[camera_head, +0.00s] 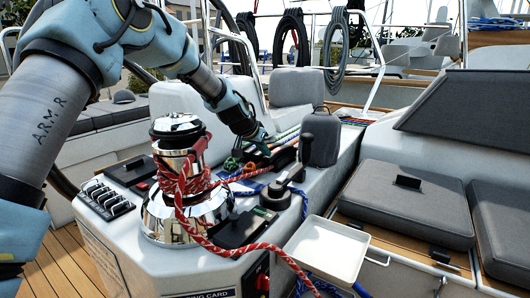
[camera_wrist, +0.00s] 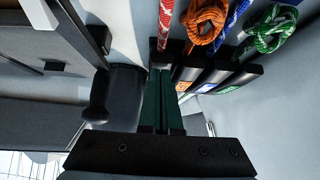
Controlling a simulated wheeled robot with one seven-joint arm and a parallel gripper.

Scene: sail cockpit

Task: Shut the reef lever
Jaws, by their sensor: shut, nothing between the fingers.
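My gripper (camera_head: 264,146) is shut and empty, pointing down over the colored ropes behind the chrome winch. In the wrist view its dark green fingers (camera_wrist: 163,82) lie together beside a row of black levers (camera_wrist: 212,74) with orange, blue and green labels. Orange, blue-and-white and green ropes lie by these levers. I cannot read which lever is the reef lever. In the head view my arm and the winch partly hide this area.
The chrome winch (camera_head: 186,213) with red rope stands in front. A winch handle (camera_head: 282,190), a dark rounded cover (camera_head: 321,137) and a white tray (camera_head: 326,248) lie to the right.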

